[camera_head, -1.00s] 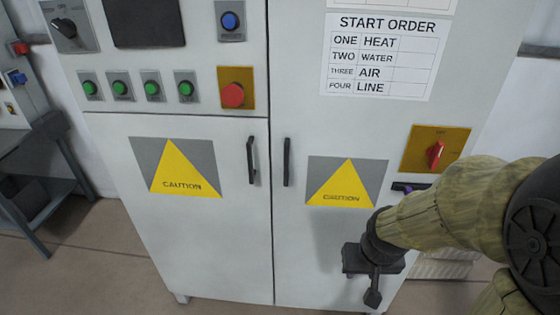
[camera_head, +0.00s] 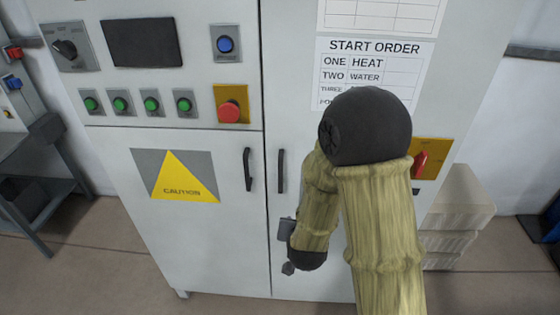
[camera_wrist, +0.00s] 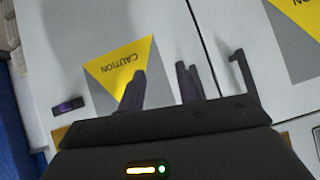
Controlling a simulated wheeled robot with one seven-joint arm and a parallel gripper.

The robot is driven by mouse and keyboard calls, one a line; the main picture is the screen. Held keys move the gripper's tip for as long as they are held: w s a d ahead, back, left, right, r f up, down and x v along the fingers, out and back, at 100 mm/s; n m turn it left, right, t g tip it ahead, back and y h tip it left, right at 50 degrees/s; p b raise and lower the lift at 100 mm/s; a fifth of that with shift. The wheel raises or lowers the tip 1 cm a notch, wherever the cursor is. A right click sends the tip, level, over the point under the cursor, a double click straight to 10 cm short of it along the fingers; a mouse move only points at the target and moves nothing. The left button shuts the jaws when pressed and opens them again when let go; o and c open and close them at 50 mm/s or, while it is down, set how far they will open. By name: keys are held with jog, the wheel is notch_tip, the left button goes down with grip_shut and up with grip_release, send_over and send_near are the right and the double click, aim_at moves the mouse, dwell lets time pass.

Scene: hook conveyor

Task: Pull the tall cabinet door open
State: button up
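The tall cabinet door (camera_head: 300,270) is the right door, shut flush beside the left one. Its black vertical handle (camera_head: 281,171) stands near the seam. In the head view my gripper shows only as dark parts below that handle, largely hidden by my arm. In the wrist view my gripper (camera_wrist: 161,72) has its fingers apart in front of the door's yellow caution sign (camera_wrist: 118,66). A dark upright shape right beside the right finger looks like the tall door's handle; I cannot tell whether they touch. No grip on the handle shows.
The left door's handle (camera_head: 248,169) is close across the seam. A red rotary switch (camera_head: 420,163) sits on the tall door's right side. A control panel with a red button (camera_head: 229,112) is upper left. Pale stacked blocks (camera_head: 455,225) stand right of the cabinet.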

aim_at(280, 172)
jog(key=s+a+r+n+t+h+p, duration=0.1)
jog(key=s+a+r+t+p, duration=0.2)
jog(key=a+r+t+p, duration=0.3)
jog(key=shift+s+r+t, duration=0.35)
jog(key=shift+s+t, duration=0.05)
jog(key=shift+t, duration=0.3)
jog(key=shift+w, duration=0.1)
jog(key=w+b, duration=0.1)
jog(key=b, duration=0.2)
jog(key=w+b, duration=0.1)
jog(key=b, duration=0.3)
jog(key=shift+w+d+f, duration=0.1)
jog(key=shift+w+f, duration=0.1)
jog(key=shift+f, duration=0.05)
jog(key=shift+w+r+b, duration=0.1)
jog(key=shift+w+b, duration=0.05)
jog(key=shift+b, duration=0.55)
jog(key=w+p, duration=0.2)
jog(key=w, duration=0.2)
jog(key=w+p, duration=0.2)
jog(key=w, duration=0.3)
jog(key=w+p, duration=0.2)
jog(key=w, duration=0.3)
jog(key=shift+d+r, duration=0.25)
jog(key=shift+w+f, duration=0.1)
jog(key=shift+w, duration=0.2)
